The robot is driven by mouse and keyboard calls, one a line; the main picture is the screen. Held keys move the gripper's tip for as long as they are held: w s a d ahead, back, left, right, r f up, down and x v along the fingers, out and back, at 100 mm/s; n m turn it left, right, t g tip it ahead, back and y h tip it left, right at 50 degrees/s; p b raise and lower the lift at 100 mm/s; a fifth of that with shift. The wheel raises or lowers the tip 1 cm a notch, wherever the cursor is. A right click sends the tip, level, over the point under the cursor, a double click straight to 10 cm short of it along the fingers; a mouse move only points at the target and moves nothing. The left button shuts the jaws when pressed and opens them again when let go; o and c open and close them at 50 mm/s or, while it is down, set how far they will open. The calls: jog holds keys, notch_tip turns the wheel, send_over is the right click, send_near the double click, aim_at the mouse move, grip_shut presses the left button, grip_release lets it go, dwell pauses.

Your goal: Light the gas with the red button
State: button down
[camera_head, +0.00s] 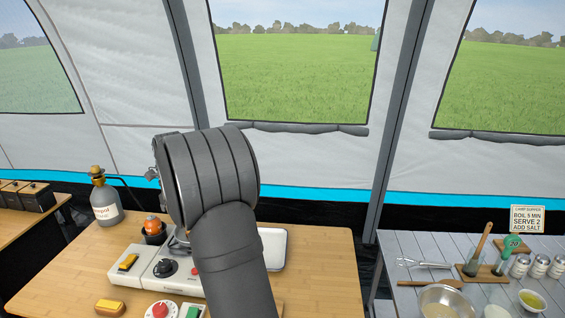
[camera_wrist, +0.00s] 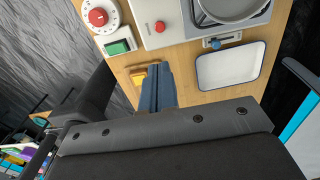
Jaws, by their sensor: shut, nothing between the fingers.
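The white gas stove (camera_head: 150,262) stands on the wooden table, with a black knob and a yellow switch on its top. A small red button (camera_head: 194,271) sits on the stove's right part, and it also shows on the white panel in the wrist view (camera_wrist: 159,26). My gripper (camera_wrist: 158,68) is shut and empty, with its blue-grey fingers over the table below that panel. The fingertips appear apart from the red button in the picture. In the head view my arm hides the gripper and part of the stove.
A dial with a red knob (camera_wrist: 97,17) and a green button (camera_wrist: 118,47) stand near the stove. A pan (camera_wrist: 232,10) is at the burner, beside a blue knob (camera_wrist: 215,43). A white tray (camera_wrist: 230,66) lies right; a yellow object (camera_wrist: 138,77) is partly behind the fingers.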

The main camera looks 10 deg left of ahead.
jog(key=shift+f, duration=0.1)
notch_tip(320, 180, down, 7)
jog(key=s+n+t+h, duration=0.1)
jog(key=n+t, duration=0.8)
jog(key=n, duration=1.4)
jog(key=shift+s+h, duration=0.2)
jog(key=shift+h, duration=0.6)
jog(key=shift+f, duration=4.3)
jog(key=shift+f, duration=0.2)
jog(key=shift+f, duration=0.25)
